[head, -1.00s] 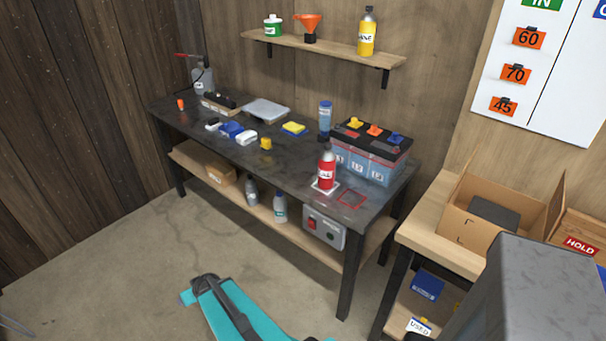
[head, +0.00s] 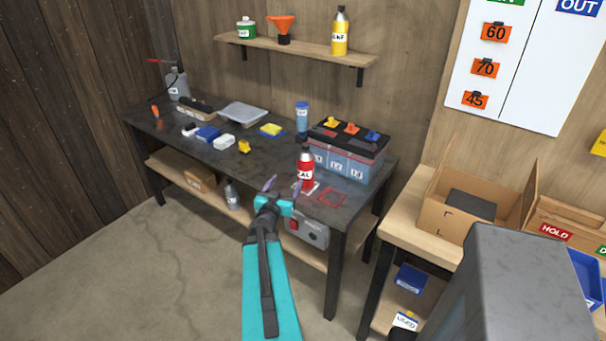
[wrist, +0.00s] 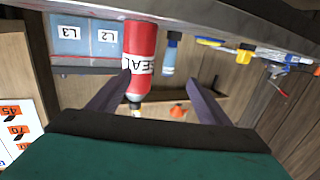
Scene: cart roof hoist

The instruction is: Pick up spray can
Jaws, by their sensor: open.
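The spray can is a red can (head: 306,172) with a white label and a dark cap. My gripper (head: 284,184) is open at the bench's front edge, just in front and to the left of the can in the head view. In the wrist view, which is upside down, the can (wrist: 140,62) shows beyond the fingers, with its capped end between them and nearer the left one. The fingers (wrist: 155,95) hold nothing. I cannot tell the exact gap to the can.
A battery block (head: 347,150) stands close behind the can, and a blue-capped bottle (head: 302,118) stands behind to the left. A red outlined square (head: 332,197) is bare beside the can. A grey control box (head: 308,230) hangs under the bench. An open carton (head: 455,215) stands at right.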

